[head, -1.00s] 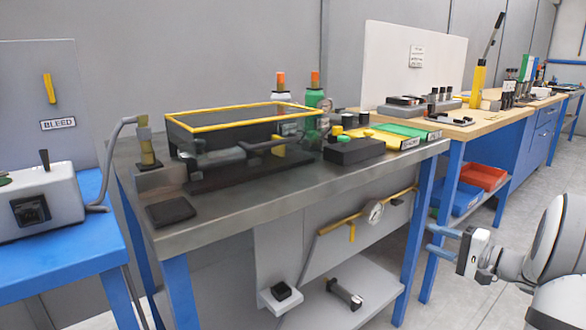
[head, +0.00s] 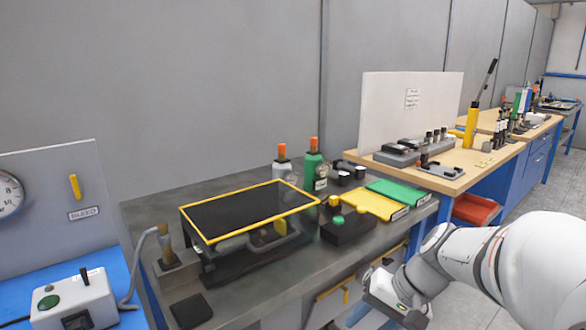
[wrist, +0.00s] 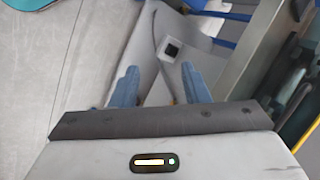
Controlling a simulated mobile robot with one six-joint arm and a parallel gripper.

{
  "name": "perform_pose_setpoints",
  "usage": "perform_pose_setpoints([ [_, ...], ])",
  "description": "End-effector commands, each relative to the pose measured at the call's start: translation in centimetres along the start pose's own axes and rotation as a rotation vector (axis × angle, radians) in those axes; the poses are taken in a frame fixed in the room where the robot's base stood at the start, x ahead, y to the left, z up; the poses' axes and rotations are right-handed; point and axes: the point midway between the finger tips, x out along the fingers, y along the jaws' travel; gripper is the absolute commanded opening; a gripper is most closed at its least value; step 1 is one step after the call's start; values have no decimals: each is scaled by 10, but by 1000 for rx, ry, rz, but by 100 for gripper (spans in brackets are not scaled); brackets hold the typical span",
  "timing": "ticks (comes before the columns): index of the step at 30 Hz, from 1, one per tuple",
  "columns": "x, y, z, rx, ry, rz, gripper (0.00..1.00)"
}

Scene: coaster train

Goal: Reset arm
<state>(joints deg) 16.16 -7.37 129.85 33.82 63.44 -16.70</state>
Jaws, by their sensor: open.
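My gripper shows in the wrist view (wrist: 160,85), with its two blue fingers spread apart and nothing between them. In the head view my white arm comes in from the right, and its wrist end is low in front of the metal bench (head: 245,290). The fingertips are hard to make out there. In the wrist view a pale lower shelf with a small black-topped block (wrist: 172,50) lies beyond the fingers, apart from them.
A grey control box (head: 75,303) stands at left.

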Motion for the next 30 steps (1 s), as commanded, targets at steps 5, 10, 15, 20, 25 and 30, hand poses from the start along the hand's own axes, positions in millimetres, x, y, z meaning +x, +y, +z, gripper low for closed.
perform_pose_setpoints([
  [5, -61, -24, 46, -134, 35, 221, 42],
  [10, -100, -29, 72, -251, 99, 383, 42],
  [15, -120, -31, 82, -324, 152, 468, 42],
  [20, -123, -30, 84, -342, 165, 489, 42],
  [25, -123, -30, 84, -342, 165, 489, 42],
  [30, -123, -30, 84, -342, 165, 489, 42],
])
